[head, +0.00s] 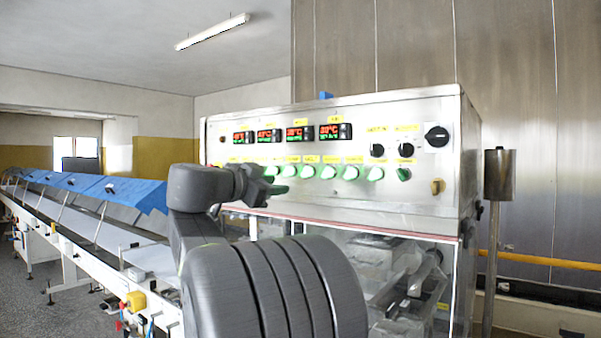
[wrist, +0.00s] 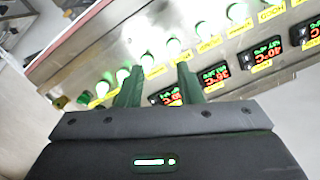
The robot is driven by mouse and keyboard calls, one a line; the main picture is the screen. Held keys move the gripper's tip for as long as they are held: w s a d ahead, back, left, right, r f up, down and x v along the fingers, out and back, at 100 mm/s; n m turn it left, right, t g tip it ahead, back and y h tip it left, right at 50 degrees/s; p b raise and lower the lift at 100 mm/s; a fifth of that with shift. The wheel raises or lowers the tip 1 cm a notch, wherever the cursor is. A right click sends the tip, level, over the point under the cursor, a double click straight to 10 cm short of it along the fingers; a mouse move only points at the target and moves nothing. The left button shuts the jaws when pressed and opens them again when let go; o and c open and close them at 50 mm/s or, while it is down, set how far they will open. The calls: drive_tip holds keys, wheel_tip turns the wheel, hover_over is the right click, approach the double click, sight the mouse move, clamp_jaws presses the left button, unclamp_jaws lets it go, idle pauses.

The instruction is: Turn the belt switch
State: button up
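The steel control panel (head: 240,193) carries a row of lit white-green switches (head: 328,172) with yellow labels. The labels are too small to read for certain, so I cannot tell which one is the belt switch. My gripper (head: 277,180) is in front of the left part of this row and hides some of it. In the wrist view the picture is turned over, and my gripper's two green fingers (wrist: 158,82) stand apart with nothing between them. One lit switch (wrist: 147,60) shows just beyond the gap between the fingertips. I cannot tell whether the fingers touch the panel.
Red-green temperature displays (head: 300,133) sit above the switches. Black knobs (head: 377,150) and a larger black rotary switch (head: 437,137) are at the right. A clear-walled housing (head: 400,280) is below the panel. A long conveyor with blue covers (head: 90,187) runs off to the left.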

sight(304, 172)
drive_tip(key=shift+m+t, duration=0.3)
drive_tip(key=shift+m, duration=0.1)
drive_tip(key=r+p+x, duration=0.1)
drive_tip(key=x, duration=0.3)
drive_tip(key=p+x, duration=0.2)
drive_tip(key=x, duration=0.2)
drive_tip(key=r+p+x, duration=0.1)
drive_tip(key=p+x, duration=0.1)
drive_tip(key=x, duration=0.2)
drive_tip(key=shift+w+a+r, duration=0.25)
drive_tip(key=shift+w+r, duration=0.05)
drive_tip(key=shift+w, duration=0.15)
drive_tip(key=shift+w+d+f+p, duration=0.1)
drive_tip(key=shift+w+d+p, duration=0.1)
drive_tip(key=shift+w+p, duration=0.15)
clamp_jaws()
